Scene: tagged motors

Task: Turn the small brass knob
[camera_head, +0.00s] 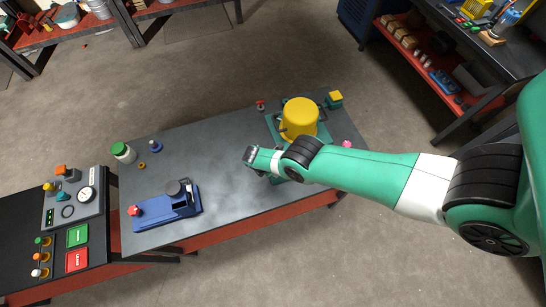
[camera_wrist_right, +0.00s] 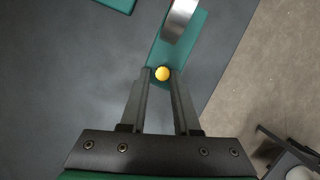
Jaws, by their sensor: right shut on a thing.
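The small brass knob (camera_wrist_right: 162,74) is a round yellow ball in the right wrist view, at the end of a green base plate (camera_wrist_right: 185,48). My right gripper (camera_wrist_right: 162,76) has its two fingertips shut on the knob, one on each side. A silvery curved metal part (camera_wrist_right: 179,18) stands on the green plate just beyond the fingertips. In the head view my right arm reaches in from the right, and its wrist hides the knob and fingertips. The yellow motor (camera_head: 299,117) on a green base stands just behind that wrist. My left gripper is in neither view.
On the grey table (camera_head: 225,205) are a blue fixture (camera_head: 178,207) with a red knob, a green-lidded jar (camera_head: 123,152) and a small blue part (camera_head: 155,146). A control panel (camera_head: 66,205) stands at left. The table is clear between the blue fixture and my wrist.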

